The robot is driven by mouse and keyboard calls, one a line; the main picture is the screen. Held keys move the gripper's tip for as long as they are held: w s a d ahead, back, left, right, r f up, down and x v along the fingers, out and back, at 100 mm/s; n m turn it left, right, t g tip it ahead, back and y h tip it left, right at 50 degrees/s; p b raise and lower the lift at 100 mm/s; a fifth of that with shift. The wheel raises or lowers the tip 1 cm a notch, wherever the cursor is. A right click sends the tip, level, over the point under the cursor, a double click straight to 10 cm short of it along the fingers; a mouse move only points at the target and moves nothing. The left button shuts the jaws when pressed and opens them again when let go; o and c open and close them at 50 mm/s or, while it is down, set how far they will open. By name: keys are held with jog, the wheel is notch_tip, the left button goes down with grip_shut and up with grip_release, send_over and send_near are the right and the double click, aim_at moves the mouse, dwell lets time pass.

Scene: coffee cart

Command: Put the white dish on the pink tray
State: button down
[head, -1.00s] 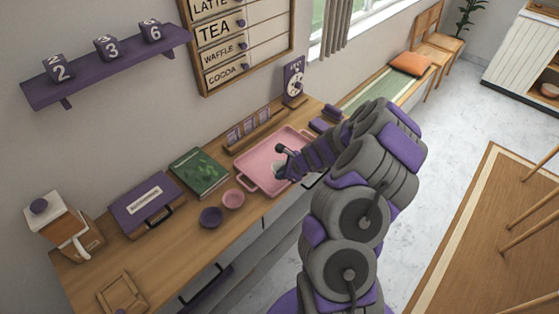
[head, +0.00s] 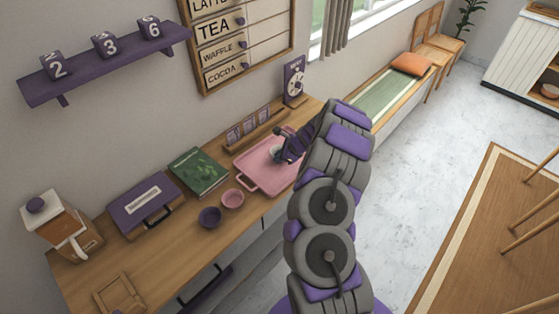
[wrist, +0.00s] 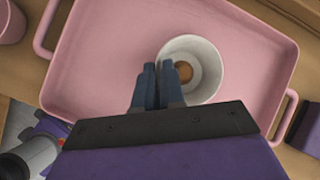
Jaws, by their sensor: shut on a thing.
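The white dish (wrist: 206,53) is a round, pale bowl with a brown round patch at its middle. It is over the pink tray (wrist: 100,60) in the wrist view. My gripper (wrist: 159,72) is shut on the left side of its wall. In the head view the dish (head: 273,152) is a small pale shape beside my gripper (head: 280,148), within the outline of the tray (head: 258,179). My gripper and arm hide part of the tray's right side. I cannot tell whether the dish touches the tray or hangs just above it.
A pink bowl (head: 232,198) and a purple bowl (head: 209,217) stand left of the tray. A green book (head: 199,171) lies further left. A wooden card rack (head: 257,133) stands behind the tray, with a purple dial stand (head: 293,83) beyond.

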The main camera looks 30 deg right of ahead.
jog(key=shift+f, duration=0.95)
jog(key=c, duration=1.2)
grip_release()
jog(key=shift+r, duration=0.1)
